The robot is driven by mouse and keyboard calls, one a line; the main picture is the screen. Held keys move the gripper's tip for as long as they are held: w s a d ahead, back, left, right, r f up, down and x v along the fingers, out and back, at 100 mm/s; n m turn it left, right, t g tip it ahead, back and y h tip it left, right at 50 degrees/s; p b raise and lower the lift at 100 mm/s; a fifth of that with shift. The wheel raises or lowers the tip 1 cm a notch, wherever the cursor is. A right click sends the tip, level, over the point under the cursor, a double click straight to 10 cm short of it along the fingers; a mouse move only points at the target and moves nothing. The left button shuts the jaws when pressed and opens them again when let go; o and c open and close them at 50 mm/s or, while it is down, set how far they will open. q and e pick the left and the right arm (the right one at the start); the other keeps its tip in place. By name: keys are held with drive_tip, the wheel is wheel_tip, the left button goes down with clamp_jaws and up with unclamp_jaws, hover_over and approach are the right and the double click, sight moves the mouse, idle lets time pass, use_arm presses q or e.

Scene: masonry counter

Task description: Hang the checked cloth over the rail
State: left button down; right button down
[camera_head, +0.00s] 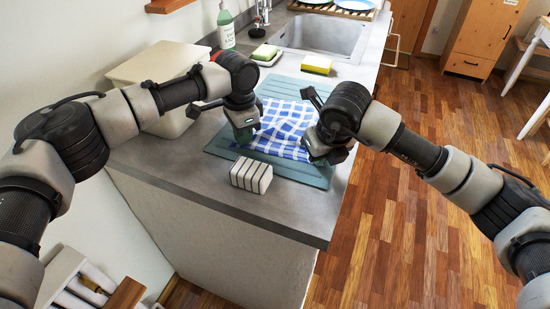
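The blue-and-white checked cloth (283,128) lies rumpled on a teal ribbed mat (290,168) on the grey counter. My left gripper (246,134) points down at the cloth's left edge. My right gripper (322,157) is at the cloth's right edge, and its wrist covers part of the cloth. The fingertips of both are too small and hidden to tell whether they grip fabric. A pale rail (396,40) sticks out from the counter's right side, beyond the sink.
A white-and-grey striped block (251,175) stands just in front of the mat. A beige bin (160,65) is behind my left arm. The counter's right edge drops to wooden floor.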

use_arm(q)
drive_tip(key=shift+w+a+r, duration=0.1)
idle(0.3)
